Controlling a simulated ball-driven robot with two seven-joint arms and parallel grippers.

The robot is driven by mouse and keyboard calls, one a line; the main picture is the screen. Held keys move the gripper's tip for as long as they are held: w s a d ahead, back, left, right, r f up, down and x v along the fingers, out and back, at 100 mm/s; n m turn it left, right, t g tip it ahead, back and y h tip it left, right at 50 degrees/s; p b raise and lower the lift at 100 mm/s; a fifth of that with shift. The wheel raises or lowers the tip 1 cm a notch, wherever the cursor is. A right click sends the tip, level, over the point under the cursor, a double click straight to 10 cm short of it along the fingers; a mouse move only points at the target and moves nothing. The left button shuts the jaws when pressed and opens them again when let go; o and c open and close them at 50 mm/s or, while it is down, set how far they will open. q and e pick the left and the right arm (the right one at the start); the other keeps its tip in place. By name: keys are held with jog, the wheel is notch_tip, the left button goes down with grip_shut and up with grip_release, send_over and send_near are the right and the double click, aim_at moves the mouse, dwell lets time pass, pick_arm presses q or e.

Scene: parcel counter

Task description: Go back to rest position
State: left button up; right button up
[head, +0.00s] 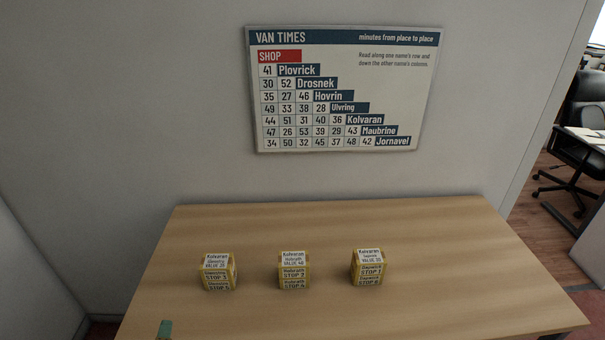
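Three yellow parcels with white labels stand in a row on the wooden counter (330,225), apart from each other. The left parcel (219,272), middle parcel (294,270) and right parcel (367,267) each read Kolvaran on top, with a value line; their fronts carry STOP lines. The smallest print is too blurred to read. A small teal piece (165,328) shows at the bottom edge, left of centre; it may be a fingertip of my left gripper, and the rest is cut off. It touches no parcel. My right gripper is out of view.
A VAN TIMES chart (345,90) hangs on the wall behind the counter. The counter is clear around the parcels. At the right, beyond the wall's edge, stand an office chair (588,100) and a dark desk (580,150).

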pick_arm(q)
jog(key=s+a+n+g, duration=0.3)
jog(key=s+a+n, duration=0.15)
jog(key=n, duration=0.55)
jog(key=s+d+f+n+g+h+b, duration=0.1)
jog(key=s+d+f, duration=0.1)
jog(key=f, duration=0.8)
jog(key=s+d+f+g+h+b, duration=0.1)
jog(key=s+d+f+g, duration=0.15)
jog(key=f, duration=0.75)
jog(key=s+d+f+n+g+h+b, duration=0.1)
jog(key=s+f, duration=0.2)
jog(key=f, duration=0.7)
jog(key=s+f+n+g+h+b, duration=0.1)
jog(key=s+f+n+g, duration=0.1)
jog(key=s+f, duration=1.3)
jog(key=shift+s+f+n+h+b, duration=0.3)
jog(key=shift+s+b, duration=0.05)
jog(key=shift+s, duration=0.45)
